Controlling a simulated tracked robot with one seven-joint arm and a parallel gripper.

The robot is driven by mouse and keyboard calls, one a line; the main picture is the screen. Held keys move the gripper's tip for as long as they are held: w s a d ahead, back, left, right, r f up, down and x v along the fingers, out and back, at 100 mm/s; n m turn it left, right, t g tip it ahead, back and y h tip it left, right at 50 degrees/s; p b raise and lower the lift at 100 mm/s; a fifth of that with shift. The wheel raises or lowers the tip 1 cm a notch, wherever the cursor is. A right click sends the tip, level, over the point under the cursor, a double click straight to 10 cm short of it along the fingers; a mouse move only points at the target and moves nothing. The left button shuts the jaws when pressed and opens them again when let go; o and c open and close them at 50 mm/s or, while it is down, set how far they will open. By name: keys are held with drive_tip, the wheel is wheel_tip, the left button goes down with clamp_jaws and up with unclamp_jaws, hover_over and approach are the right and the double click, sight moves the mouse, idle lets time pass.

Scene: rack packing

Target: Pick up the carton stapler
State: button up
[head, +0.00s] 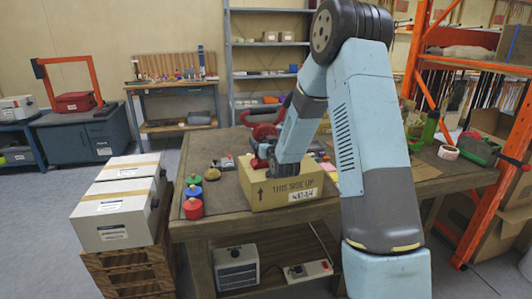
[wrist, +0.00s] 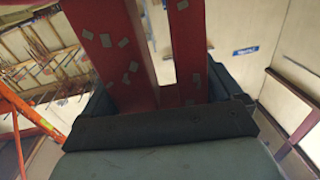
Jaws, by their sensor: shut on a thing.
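The red carton stapler (head: 264,133) is at the end of my arm, above or just behind the cardboard carton in the head view; my arm hides part of it. In the wrist view the stapler (wrist: 125,60) is large and close, red with light worn patches, and stands between the dark jaws. My gripper (wrist: 160,98) is shut on it. Its lower end is hidden, and I cannot tell whether it touches anything below.
The carton (head: 272,193), marked "THIS SIDE UP", stands on the workbench near its front edge. Red, blue and green-lidded pots (head: 193,208) stand left of it. White boxes (head: 118,203) sit on a pallet stack at the left. An orange rack (head: 490,200) stands right.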

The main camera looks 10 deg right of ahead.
sight(276, 121)
drive_tip(key=shift+r, duration=0.15)
drive_tip(key=shift+r, duration=0.1)
drive_tip(key=shift+w+r, duration=0.1)
drive_tip(key=shift+r, duration=0.1)
wheel_tip(276, 121, up, 3)
drive_tip(key=shift+f, duration=0.1)
drive_tip(key=s+d+r, duration=0.1)
drive_tip(key=r, duration=0.1)
drive_tip(key=s+d+r, duration=0.2)
drive_tip(key=s+r, duration=0.1)
drive_tip(key=shift+r, duration=0.3)
drive_tip(key=s+d+r, duration=0.4)
drive_tip(key=s+d, duration=0.2)
drive_tip(key=s, duration=0.1)
drive_tip(key=w+d+f, duration=0.4)
drive_tip(key=w+f, duration=0.8)
drive_tip(key=shift+f, duration=0.45)
